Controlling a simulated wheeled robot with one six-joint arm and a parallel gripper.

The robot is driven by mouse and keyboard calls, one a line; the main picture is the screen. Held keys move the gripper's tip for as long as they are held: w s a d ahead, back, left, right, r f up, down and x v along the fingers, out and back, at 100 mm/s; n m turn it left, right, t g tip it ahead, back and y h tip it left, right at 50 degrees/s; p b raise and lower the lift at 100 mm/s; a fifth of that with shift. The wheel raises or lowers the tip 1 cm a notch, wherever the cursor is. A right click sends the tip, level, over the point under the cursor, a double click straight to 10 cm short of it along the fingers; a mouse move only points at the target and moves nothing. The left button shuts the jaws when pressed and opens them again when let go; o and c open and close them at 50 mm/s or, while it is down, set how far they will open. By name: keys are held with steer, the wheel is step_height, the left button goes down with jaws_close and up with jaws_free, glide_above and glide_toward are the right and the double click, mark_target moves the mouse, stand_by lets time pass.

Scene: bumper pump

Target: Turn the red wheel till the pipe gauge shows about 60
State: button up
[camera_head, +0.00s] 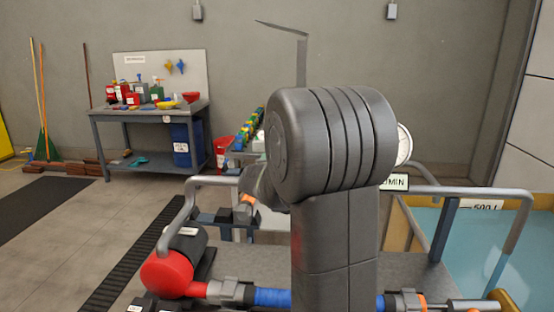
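My dark grey arm fills the middle of the head view and hides much behind it. No gripper fingers can be made out; a grey part left of the arm may belong to my wrist. A white round gauge (404,145) shows only its right edge behind my arm, so its needle and reading are hidden. A sign ending in "MIN" (395,182) sits below it. No red wheel can be clearly made out. A red rounded housing (168,275) is at the lower left, joined to a pipe with a blue section (272,297).
A grey tubular rail (460,190) runs around the pump skid. A blue-floored tank (470,240) lies at the right. A workbench (150,112) with containers stands at the back left, near a blue bin (184,145). Open floor (85,215) lies at the left.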

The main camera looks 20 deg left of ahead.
steer(key=o, duration=1)
steer(key=v, duration=1.4)
steer(key=shift+w+a, duration=0.1)
steer(key=shift+a, duration=0.05)
steer(key=x, duration=1.3)
steer(key=shift+w, duration=0.4)
steer(key=shift+s, duration=0.1)
